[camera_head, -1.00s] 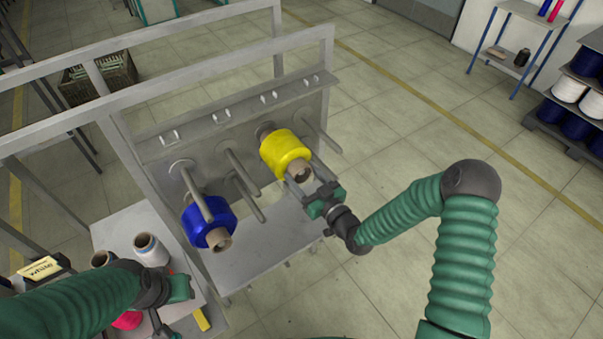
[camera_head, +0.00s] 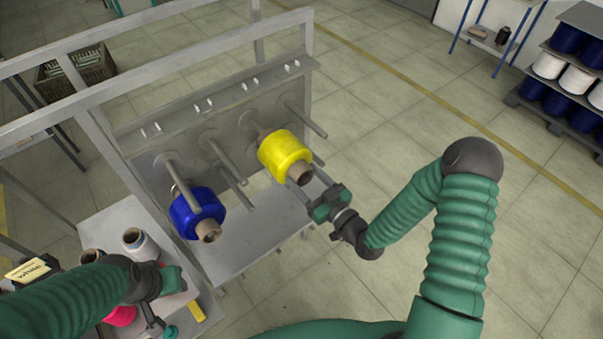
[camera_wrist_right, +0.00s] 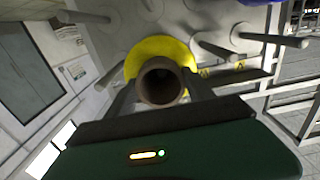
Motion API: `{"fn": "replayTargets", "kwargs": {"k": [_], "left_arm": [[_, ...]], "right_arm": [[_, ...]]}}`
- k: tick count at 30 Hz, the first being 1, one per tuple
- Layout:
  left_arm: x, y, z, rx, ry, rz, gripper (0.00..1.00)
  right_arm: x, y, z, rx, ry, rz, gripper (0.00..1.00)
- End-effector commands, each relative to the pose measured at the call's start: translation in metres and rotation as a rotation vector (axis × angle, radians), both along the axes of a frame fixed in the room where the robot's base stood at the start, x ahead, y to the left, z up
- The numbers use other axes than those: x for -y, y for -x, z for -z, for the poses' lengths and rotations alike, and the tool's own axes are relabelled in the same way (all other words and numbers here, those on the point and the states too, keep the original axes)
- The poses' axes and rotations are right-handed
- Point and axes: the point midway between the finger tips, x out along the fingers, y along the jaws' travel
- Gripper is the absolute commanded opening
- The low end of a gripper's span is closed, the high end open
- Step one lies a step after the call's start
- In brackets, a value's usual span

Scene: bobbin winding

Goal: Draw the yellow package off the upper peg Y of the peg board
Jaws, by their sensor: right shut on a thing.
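The yellow package (camera_head: 284,151) is a wound cone on a brown tube in front of the peg board (camera_head: 235,125). A short stretch of peg or its base shows between it and the board; whether the peg still runs inside it is hidden. My right gripper (camera_head: 307,178) is shut on the yellow package from the front right. In the right wrist view, the fingers lie on both sides of the brown tube end (camera_wrist_right: 161,82), with yellow yarn (camera_wrist_right: 180,50) behind. My left gripper (camera_head: 165,318) is at the lower left, its fingers partly hidden.
A blue package (camera_head: 194,214) sits on a lower peg to the left. Bare pegs (camera_head: 305,120) stick out beside the yellow package. A white spool (camera_head: 139,243) and a pink one (camera_head: 120,315) are near my left arm.

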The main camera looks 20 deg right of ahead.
Motion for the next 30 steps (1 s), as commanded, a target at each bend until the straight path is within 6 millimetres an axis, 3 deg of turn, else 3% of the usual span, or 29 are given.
{"fn": "replayTargets", "kwargs": {"k": [8, 30], "left_arm": [[0.000, 0.000, 0.000, 0.000, 0.000, 0.000, 0.36], [0.000, 0.000, 0.008, 0.000, 0.000, 0.000, 0.36]], "right_arm": [[0.000, 0.001, -0.001, 0.004, 0.000, 0.000, 0.00], [0.020, 0.054, 0.000, 0.003, 0.000, 0.000, 0.00]]}}
